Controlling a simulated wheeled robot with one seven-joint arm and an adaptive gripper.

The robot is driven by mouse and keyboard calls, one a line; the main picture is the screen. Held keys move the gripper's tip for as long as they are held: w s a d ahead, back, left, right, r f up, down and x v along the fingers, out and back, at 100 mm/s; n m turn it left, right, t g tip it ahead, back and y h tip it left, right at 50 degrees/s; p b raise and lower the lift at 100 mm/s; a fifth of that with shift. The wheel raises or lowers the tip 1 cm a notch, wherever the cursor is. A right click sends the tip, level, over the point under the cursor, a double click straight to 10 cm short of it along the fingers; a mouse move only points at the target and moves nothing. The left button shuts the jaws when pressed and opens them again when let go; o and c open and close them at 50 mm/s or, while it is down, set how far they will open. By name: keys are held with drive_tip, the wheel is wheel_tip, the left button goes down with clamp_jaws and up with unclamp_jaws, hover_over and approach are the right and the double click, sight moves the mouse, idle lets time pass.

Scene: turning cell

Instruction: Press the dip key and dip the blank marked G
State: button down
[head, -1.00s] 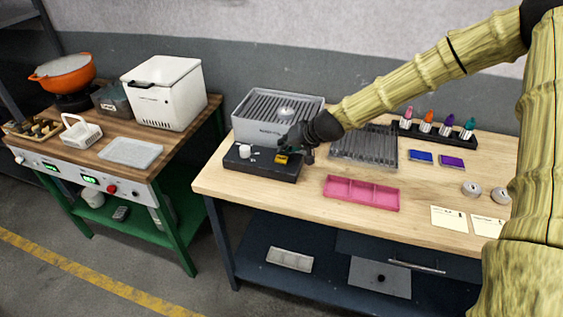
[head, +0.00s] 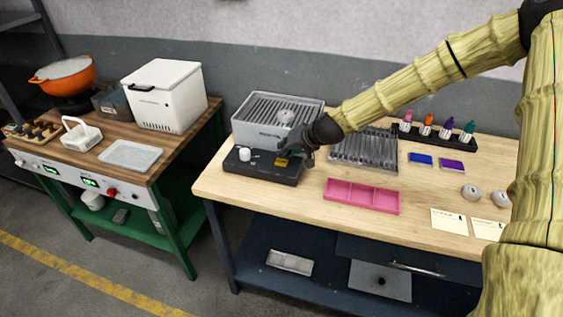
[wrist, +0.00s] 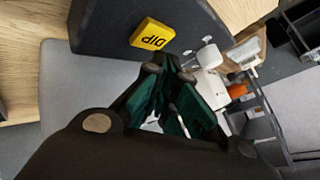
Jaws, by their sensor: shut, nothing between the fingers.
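The yellow dip key (head: 282,162), marked DIP, sits on top of a black control box (head: 255,173) at the left end of the wooden bench. The key also shows clearly in the wrist view (wrist: 152,34). My gripper (head: 290,150) is right by the key, with its dark green fingers closed and empty. In the wrist view my fingertips (wrist: 172,66) show just below the key; I cannot tell whether they touch it. Two round grey pieces (head: 470,192) lie at the right of the bench. I cannot read a G on any piece.
A grey box with a ribbed top (head: 262,122) stands behind the control box. A ribbed metal rack (head: 365,150) and a pink tray (head: 361,196) lie to the right. Coloured bottles (head: 445,128) stand at the back. Bare wood lies in front of the control box.

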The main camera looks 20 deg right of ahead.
sight(283, 160)
drive_tip(key=shift+f, duration=0.2)
drive_tip(key=shift+f+b, duration=0.25)
drive_tip(key=shift+b, duration=0.15)
drive_tip(key=shift+f+b, duration=0.35)
drive_tip(key=shift+f, duration=0.1)
idle(0.9)
drive_tip(key=shift+r, duration=0.2)
drive_tip(key=shift+r+p, duration=0.6)
drive_tip(key=shift+r, duration=0.2)
drive_tip(key=shift+r+p, duration=1.65)
drive_tip(key=shift+r, duration=0.8)
drive_tip(key=shift+f, duration=0.1)
